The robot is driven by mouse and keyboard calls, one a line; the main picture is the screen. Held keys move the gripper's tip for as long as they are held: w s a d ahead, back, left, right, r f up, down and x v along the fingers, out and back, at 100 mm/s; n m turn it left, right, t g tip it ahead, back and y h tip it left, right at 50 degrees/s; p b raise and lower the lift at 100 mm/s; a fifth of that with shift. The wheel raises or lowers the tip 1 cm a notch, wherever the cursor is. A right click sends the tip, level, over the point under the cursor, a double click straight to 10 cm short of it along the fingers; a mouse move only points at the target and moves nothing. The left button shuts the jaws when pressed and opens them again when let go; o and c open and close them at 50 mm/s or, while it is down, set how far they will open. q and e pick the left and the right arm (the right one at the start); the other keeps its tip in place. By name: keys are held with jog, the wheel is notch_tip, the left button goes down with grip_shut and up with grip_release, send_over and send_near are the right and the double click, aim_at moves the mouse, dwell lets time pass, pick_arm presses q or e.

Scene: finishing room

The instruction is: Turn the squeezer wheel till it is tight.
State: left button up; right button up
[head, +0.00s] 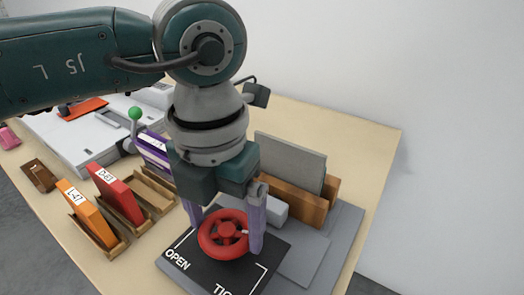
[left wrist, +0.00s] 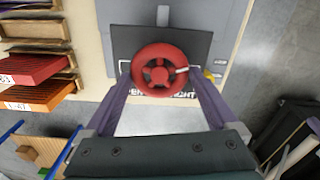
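The red squeezer wheel (head: 224,235) lies on a black plate (head: 190,274) lettered OPEN at the left and TIGHT, partly cut off, at the right. The wheel also shows in the left wrist view (left wrist: 160,70). A small white mark (left wrist: 181,70) is at the right of the wheel. My left gripper (head: 227,235) points down over the wheel, its purple fingers one on each side of the rim. Its fingers (left wrist: 160,75) are spread wide; I cannot tell whether they touch the rim. My right gripper is not in view.
Behind the wheel stand a grey board (head: 290,162) and a wooden block (head: 292,200) on a grey base (head: 347,226). To the left are an orange book (head: 85,212) and a red book (head: 118,194) in wooden racks. A green-knobbed lever (head: 134,113) stands further back.

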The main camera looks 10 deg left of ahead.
aim_at(224, 230)
pick_arm(q)
jog(key=c, duration=0.5)
jog(key=shift+w+f+m+b, duration=0.1)
jog(key=shift+f+m+b, duration=0.05)
jog(key=shift+m+b, duration=1.2)
jog(key=shift+m, duration=0.45)
jog(key=shift+r, duration=0.2)
jog(key=o, duration=1)
notch_tip(224, 230, up, 10)
